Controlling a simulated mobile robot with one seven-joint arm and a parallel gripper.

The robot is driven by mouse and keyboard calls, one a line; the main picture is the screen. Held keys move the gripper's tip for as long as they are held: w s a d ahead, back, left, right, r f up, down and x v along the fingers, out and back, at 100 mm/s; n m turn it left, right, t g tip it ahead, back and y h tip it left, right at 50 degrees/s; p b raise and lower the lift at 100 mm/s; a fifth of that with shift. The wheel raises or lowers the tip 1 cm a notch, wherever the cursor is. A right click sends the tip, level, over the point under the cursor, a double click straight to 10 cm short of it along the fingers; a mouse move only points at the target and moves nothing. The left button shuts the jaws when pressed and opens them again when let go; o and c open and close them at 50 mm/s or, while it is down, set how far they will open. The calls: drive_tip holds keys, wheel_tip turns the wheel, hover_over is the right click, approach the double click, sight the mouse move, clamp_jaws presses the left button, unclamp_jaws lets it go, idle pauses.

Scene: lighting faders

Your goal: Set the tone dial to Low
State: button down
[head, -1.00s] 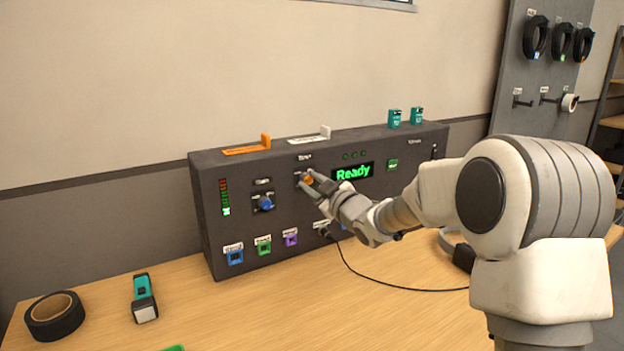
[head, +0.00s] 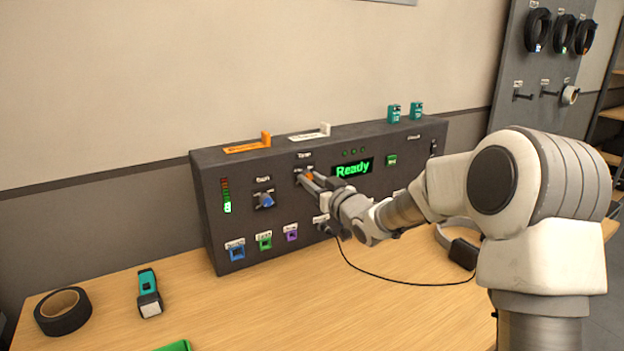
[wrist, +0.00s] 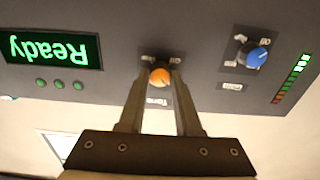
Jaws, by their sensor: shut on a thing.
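The tone dial is an orange knob (wrist: 160,77) on the front of the dark grey console (head: 225,185), left of the green "Ready" display (head: 353,168). In the head view only a bit of the orange knob (head: 310,175) shows between the fingers. My gripper (head: 308,178) reaches it from the right. In the wrist view, which is upside down, my gripper (wrist: 158,75) has one finger on each side of the knob and is shut on it.
A blue knob (head: 266,200) sits left of the tone dial, beside a lit level meter (head: 226,196). Black tape (head: 62,311), a teal torch (head: 149,292) and a headset (head: 462,250) lie on the table.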

idle(0.3)
drive_tip(key=c, duration=0.6)
unclamp_jaws()
drive_tip(key=shift+s, duration=0.1)
drive_tip(key=p+v, duration=0.1)
drive_tip(key=v, duration=1.6)
drive_tip(key=shift+p, duration=0.4)
drive_tip(key=shift+s+d, duration=0.1)
drive_tip(key=shift+d, duration=0.1)
